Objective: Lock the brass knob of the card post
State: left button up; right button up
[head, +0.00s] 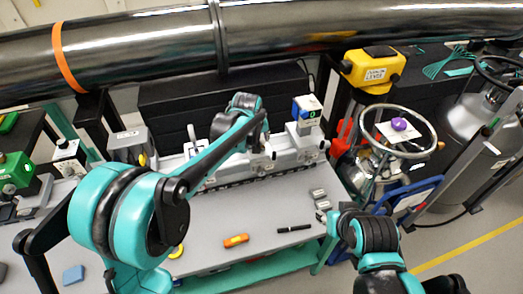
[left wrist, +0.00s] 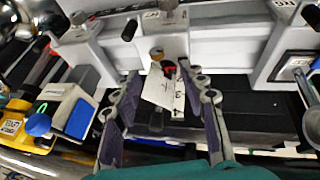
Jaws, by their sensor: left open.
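In the left wrist view, my left gripper (left wrist: 162,98) is open, its two fingers standing either side of a white card (left wrist: 158,88) and apart from it. The card looks tilted and carries dark marks. Just beyond it, a small brass knob (left wrist: 156,54) sits on a pale grey post (left wrist: 166,36), beside a small red part (left wrist: 170,68). No finger visibly touches the knob. In the head view, my left arm reaches over the bench to the grey rail assembly (head: 288,150); its wrist hides the fingers and most of the post. My right gripper is not visible.
A steel pipe (head: 300,38) crosses above. An orange tool (head: 236,240) and black pen (head: 294,229) lie on the bench (head: 262,212), whose front is mostly clear.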

aim_at(262, 147)
pick_arm(q)
jog(key=x, duration=0.4)
jog(key=b+x, duration=0.1)
jog(key=x, duration=0.3)
jog(key=shift+d+b, duration=0.25)
jog(key=shift+b, duration=0.05)
grip_shut()
